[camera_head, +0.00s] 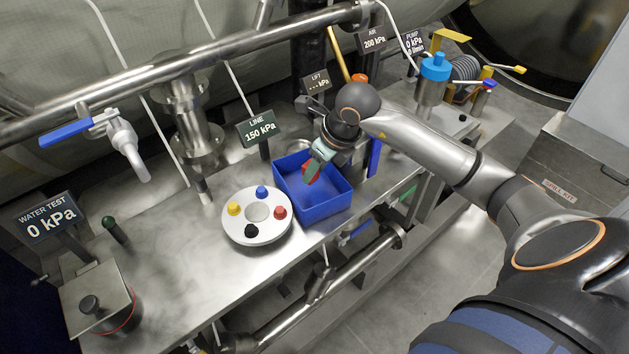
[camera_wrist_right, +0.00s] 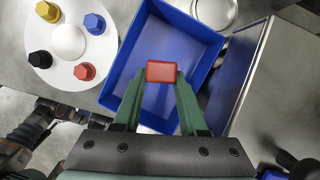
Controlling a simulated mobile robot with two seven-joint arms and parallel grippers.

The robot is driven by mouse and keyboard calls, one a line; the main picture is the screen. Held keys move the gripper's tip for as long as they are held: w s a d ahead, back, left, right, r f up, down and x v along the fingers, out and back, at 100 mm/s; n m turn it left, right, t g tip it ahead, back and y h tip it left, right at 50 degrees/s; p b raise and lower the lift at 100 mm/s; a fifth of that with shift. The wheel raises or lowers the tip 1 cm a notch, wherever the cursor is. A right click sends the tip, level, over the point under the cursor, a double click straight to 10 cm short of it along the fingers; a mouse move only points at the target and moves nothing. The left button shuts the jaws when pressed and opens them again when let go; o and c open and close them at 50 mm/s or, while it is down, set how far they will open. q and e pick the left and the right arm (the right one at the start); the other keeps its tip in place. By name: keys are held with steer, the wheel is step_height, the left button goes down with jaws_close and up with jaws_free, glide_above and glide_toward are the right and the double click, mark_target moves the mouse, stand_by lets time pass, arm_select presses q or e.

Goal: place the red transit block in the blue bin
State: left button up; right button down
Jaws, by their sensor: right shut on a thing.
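The red transit block (camera_head: 311,171) is held in my right gripper (camera_head: 316,165), over the blue bin (camera_head: 331,207). In the wrist view the red block (camera_wrist_right: 161,71) sits between the two green fingertips of the right gripper (camera_wrist_right: 161,78), which are shut on it. Behind the block, the inside of the blue bin (camera_wrist_right: 199,33) shows bare and empty. In the head view the block's lower end is at or below the rim level; I cannot tell if it touches the floor of the bin. My left gripper is not in view.
A white round plate (camera_head: 244,236) with yellow, blue, red and black knobs stands left of the bin. Pressure signs such as the LINE sign (camera_head: 260,130) and a steel pipe (camera_head: 190,62) stand behind.

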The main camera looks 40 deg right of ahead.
steer(key=shift+f, duration=1.95)
steer(key=shift+f, duration=0.2)
steer(key=shift+c, duration=2.2)
jaws_free()
steer(key=shift+r, duration=0.1)
steer(key=shift+r, duration=0.2)
steer(key=v, duration=1.2)
steer(key=shift+s+f, duration=0.1)
